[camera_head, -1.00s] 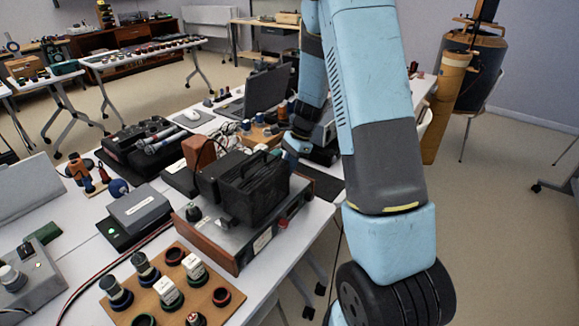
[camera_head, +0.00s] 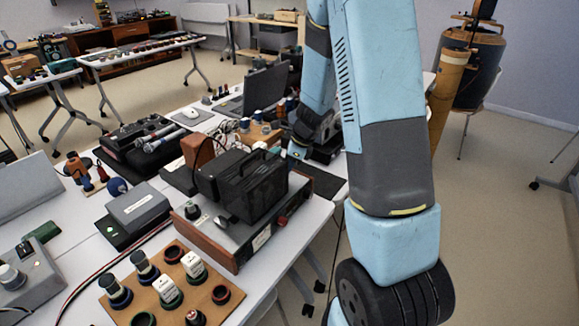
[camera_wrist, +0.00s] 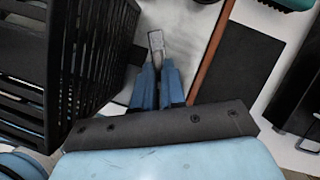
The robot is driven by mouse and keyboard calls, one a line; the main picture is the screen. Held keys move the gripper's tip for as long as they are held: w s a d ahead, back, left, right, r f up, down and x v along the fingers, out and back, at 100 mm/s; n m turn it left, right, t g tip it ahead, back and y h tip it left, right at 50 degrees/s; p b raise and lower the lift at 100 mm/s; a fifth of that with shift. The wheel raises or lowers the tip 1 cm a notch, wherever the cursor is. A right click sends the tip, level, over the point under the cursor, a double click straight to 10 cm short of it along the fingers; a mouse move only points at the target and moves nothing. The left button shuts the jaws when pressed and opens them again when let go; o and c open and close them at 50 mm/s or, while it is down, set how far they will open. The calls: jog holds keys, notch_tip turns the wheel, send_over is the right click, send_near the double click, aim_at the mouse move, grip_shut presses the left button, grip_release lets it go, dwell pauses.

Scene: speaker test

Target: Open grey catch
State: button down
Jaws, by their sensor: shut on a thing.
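The grey catch (camera_wrist: 156,42) is a small grey piece at my fingertips in the wrist view. My gripper (camera_wrist: 157,68) has its blue fingers close together and is shut on it. A black ribbed case (camera_wrist: 88,60) stands just left of the fingers in that view. In the head view the black case (camera_head: 250,185) sits on a grey instrument with wooden sides (camera_head: 205,238). My gripper (camera_head: 297,150) is behind the case's right end, mostly hidden by the case and my arm, so the catch cannot be made out there.
A dark flat mat (camera_head: 322,182) lies right of the instrument; a laptop (camera_head: 264,90) stands behind. A grey box (camera_head: 138,208) and a wooden board with knobs (camera_head: 165,285) lie left and in front. The table is crowded, with open floor to the right.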

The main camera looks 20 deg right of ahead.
jog(key=shift+w+r, duration=0.15)
jog(key=shift+w, duration=0.05)
jog(key=c, duration=1.2)
grip_release()
jog(key=shift+s, duration=0.1)
jog(key=v, duration=1.3)
jog(key=shift+r, duration=0.2)
jog(key=shift+s+d, duration=0.1)
jog(key=shift+d, duration=0.05)
